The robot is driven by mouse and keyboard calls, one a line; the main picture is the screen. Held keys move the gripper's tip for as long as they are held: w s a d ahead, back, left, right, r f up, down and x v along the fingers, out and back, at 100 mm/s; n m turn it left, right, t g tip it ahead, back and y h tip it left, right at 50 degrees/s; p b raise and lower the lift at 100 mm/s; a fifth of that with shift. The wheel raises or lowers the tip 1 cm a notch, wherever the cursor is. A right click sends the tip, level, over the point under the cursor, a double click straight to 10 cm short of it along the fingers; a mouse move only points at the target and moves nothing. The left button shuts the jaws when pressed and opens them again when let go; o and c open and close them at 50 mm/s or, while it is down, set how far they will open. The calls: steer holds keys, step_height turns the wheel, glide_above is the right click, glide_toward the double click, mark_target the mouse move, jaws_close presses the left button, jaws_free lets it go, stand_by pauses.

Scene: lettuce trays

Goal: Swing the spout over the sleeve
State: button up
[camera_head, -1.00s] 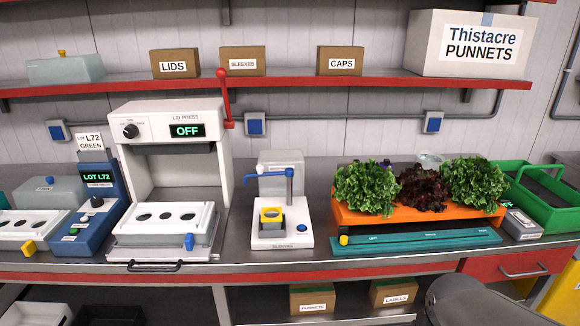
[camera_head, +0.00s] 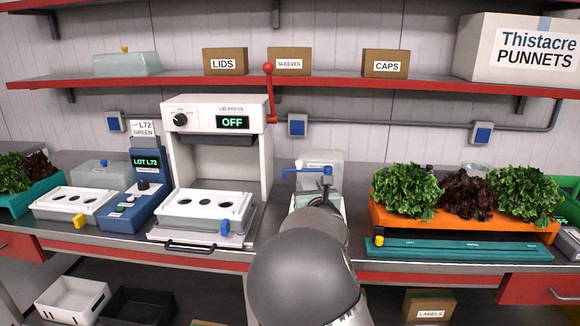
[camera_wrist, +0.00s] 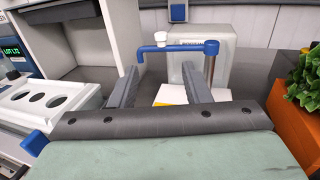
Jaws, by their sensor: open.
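The blue spout (camera_head: 305,170) is a bent bar on an upright post at the back of the white sleeving stand. My arm hides the stand's front in the head view; no sleeve is discernible.
The lid press (camera_head: 218,120), reading OFF, stands left of the stand. An orange tray (camera_head: 385,215) of lettuces is to the right, with a teal strip (camera_head: 460,249) in front. A grey-white box (camera_wrist: 228,75) stands close behind the spout.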

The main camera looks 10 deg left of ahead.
mark_target(300, 164)
steer(key=p+x, duration=0.4)
steer(key=x, duration=1.3)
steer(key=shift+w, duration=0.1)
steer(key=shift+c, duration=0.3)
jaws_close()
